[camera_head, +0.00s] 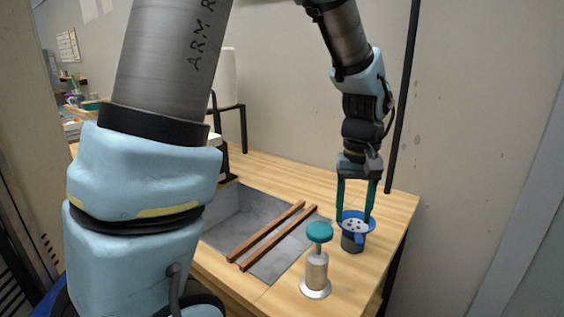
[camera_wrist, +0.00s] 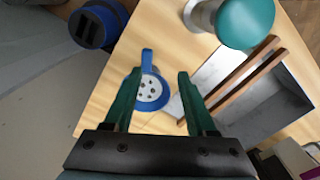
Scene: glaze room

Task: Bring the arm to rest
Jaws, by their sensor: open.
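My gripper (camera_head: 356,200) hangs from my arm, pointing down at the right end of the wooden bench. Its two green fingers are open, with the gap between them also in the wrist view (camera_wrist: 158,88). Below and between the fingers is a blue strainer (camera_head: 361,238) with a pale, holed disc in its middle and a short handle. It rests on a dark grey cup or holder in the head view. In the wrist view the strainer (camera_wrist: 148,68) lies just beyond the fingertips. I cannot tell whether a finger touches its rim.
A metal stand with a teal round top (camera_head: 319,233) is close left of the strainer. A wall and a dark upright post (camera_head: 403,95) stand behind my gripper.

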